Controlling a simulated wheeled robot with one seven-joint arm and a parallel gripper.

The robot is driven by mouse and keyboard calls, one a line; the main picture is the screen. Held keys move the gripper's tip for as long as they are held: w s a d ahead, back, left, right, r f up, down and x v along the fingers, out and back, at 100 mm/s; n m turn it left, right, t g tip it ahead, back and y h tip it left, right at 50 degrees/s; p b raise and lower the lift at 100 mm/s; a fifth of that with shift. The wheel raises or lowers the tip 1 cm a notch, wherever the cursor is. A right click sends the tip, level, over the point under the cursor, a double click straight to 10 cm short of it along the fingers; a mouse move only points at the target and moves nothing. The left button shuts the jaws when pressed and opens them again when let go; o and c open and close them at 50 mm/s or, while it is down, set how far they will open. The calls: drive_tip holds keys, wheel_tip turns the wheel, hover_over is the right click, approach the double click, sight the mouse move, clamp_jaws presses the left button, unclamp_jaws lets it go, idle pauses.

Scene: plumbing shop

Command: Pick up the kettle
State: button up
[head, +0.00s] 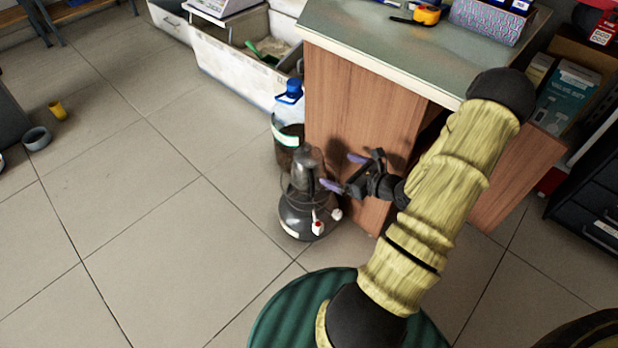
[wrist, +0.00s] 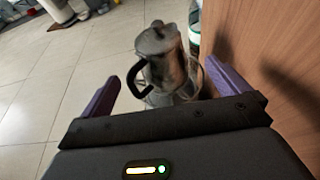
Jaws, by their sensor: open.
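The kettle (head: 306,165) is a dark metallic pot with a lid and knob. It stands upright on a round dark base with a red knob (head: 300,217) on the floor, by the wooden counter's side. In the wrist view the kettle (wrist: 170,58) is ahead between my finger lines, its black handle (wrist: 136,80) pointing left. My gripper (head: 342,171) has purple fingers spread apart, just right of the kettle in the head view. The open gripper also shows in the wrist view (wrist: 160,82), with nothing held. The kettle's lower part is partly hidden by wires or a frame.
The wooden counter panel (head: 350,125) stands close to my gripper's right in the wrist view. A large bottle with a blue cap (head: 289,100) stands behind the kettle. White bins (head: 230,60) are farther back.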

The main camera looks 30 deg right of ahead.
sight(317, 161)
drive_tip(key=b+x, duration=0.2)
drive_tip(key=x, duration=0.4)
drive_tip(key=shift+f, duration=0.15)
drive_tip(key=shift+w+a, duration=0.1)
drive_tip(key=shift+w, duration=0.2)
drive_tip(key=b+x, duration=0.3)
drive_tip(key=x, duration=0.2)
drive_tip(key=shift+a+f, duration=0.1)
drive_tip(key=shift+a, duration=0.1)
drive_tip(key=c, duration=1.5)
drive_tip(key=shift+r, duration=0.3)
